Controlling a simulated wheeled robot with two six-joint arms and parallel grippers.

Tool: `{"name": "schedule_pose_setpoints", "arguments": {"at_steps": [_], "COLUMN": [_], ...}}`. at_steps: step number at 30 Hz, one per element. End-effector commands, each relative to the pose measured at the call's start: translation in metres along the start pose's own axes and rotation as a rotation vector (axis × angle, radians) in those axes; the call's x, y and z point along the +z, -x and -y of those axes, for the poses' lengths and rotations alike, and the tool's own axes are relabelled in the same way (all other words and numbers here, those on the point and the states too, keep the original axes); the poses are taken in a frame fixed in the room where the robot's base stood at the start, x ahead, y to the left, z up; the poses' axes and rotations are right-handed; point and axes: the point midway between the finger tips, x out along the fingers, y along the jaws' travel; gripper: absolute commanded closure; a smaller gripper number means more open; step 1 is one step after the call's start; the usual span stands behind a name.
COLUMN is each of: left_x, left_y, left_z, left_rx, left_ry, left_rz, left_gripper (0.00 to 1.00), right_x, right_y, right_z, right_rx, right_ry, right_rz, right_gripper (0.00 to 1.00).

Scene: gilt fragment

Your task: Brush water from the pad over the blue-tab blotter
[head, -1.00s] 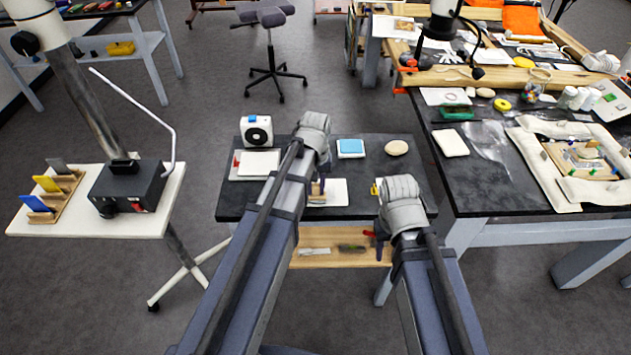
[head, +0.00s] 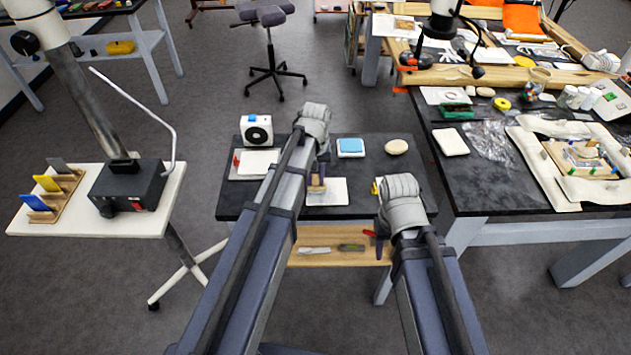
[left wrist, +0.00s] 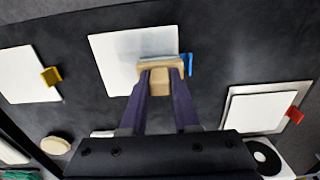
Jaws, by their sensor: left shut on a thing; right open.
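The blue-tab blotter (head: 335,193) is a white square lying on the small dark table; its blue tab (left wrist: 188,65) shows in the left wrist view. My left gripper (left wrist: 160,92) is shut on a wide tan brush (left wrist: 161,66). The brush head is over the blotter's edge near the tab; whether it touches is hard to tell. A greyish patch lies on the blotter beside the brush. The blue-topped water pad (head: 350,146) sits behind the blotter, right of my left gripper in the head view. My right gripper (head: 378,245) is open and empty at the table's front right.
A red-tab blotter (left wrist: 258,112) lies on a tray at the table's left, by a white box with a black disc (head: 257,131). A yellow-tab blotter (left wrist: 28,75) is partly hidden behind my right gripper in the head view. A round beige object (head: 396,147) is at the back right.

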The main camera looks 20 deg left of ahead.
Motion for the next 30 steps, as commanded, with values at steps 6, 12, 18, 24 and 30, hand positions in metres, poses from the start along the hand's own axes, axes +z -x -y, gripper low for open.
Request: {"name": "schedule_pose_setpoints", "arguments": {"at_steps": [6, 12, 18, 24, 30], "left_x": [-0.006, -0.023, -0.038, -0.040, -0.040], "left_y": [0.000, -0.001, -0.001, -0.001, -0.001], "left_z": [0.000, -0.001, -0.001, 0.000, -0.008], "left_rx": [0.000, 0.000, 0.000, 0.000, 0.000], "left_ry": [0.000, 0.001, 0.000, 0.000, -0.001], "left_rz": [0.000, 0.000, 0.000, 0.000, 0.000], "left_gripper": [1.00, 1.00, 1.00, 1.00, 1.00], "right_x": [0.000, 0.000, 0.000, 0.000, 0.000], "right_y": [0.000, -0.001, -0.001, -0.001, -0.001], "right_z": [0.000, 0.000, 0.000, 0.000, 0.000], "right_rx": [0.000, 0.000, 0.000, 0.000, 0.000], "right_ry": [0.000, 0.000, 0.000, 0.000, 0.000], "right_rz": [0.000, 0.000, 0.000, 0.000, 0.000], "right_gripper": [0.50, 0.50, 0.50, 0.50, 0.50]}}
